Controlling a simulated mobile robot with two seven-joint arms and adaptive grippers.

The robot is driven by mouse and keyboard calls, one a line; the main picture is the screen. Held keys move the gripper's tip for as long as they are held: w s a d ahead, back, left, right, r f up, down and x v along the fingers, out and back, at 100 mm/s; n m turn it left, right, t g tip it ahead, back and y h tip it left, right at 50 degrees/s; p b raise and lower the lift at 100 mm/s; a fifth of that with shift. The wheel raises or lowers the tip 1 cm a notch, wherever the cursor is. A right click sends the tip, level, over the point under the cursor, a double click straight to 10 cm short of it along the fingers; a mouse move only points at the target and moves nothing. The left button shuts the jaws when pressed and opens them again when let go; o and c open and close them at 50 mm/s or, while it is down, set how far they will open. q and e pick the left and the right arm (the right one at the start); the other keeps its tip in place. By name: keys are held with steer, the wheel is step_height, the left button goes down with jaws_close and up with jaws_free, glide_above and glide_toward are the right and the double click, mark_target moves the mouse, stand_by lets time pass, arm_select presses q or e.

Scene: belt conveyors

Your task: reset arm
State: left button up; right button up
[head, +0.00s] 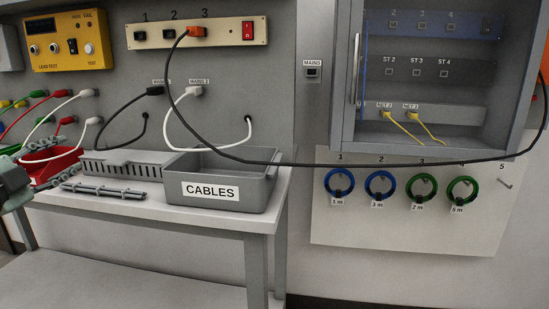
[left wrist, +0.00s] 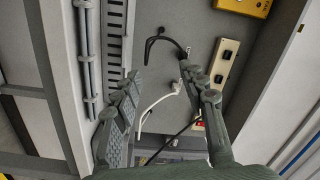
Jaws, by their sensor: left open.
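My left gripper (head: 78,158) is at the left edge of the head view, above the bench near a red tray (head: 40,172). Its two fingers also show in the left wrist view (left wrist: 160,76), spread wide apart with nothing between their tips. Part of the wrist is cut off by the head picture's left edge. My right gripper is in neither view.
A grey CABLES bin (head: 262,186) and slotted duct (head: 120,163) stand on the bench (head: 150,212). A black cable (head: 300,164) loops from an orange plug (head: 196,32) in socket 3 past the open cabinet (head: 343,110). Coiled cables hang on a white board (head: 400,230).

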arm_select(q)
steer(key=s+f+n+g+y, duration=0.1)
steer(key=s+f+n+g, duration=0.15)
steer(key=f, duration=1.05)
steer(key=s+a+f+n+g+y, duration=0.1)
steer(key=f+n+g, duration=0.15)
steer(key=f, duration=1.05)
steer(key=s+f+n+g, duration=0.2)
steer(key=f+g, duration=0.1)
steer(key=f, duration=1)
steer(key=s+a+f+n+g+y, duration=0.2)
steer(key=s+f+g, duration=0.5)
steer(key=s+f, duration=1.6)
steer(key=d+f+n+h, duration=0.1)
steer(key=d+f, duration=0.2)
steer(key=d, duration=0.8)
steer(key=d+f+n+g+h, duration=0.1)
steer(key=d+f, duration=0.3)
steer(key=d, duration=0.8)
steer(key=shift+s+n+h, duration=0.4)
steer(key=shift+s, duration=0.05)
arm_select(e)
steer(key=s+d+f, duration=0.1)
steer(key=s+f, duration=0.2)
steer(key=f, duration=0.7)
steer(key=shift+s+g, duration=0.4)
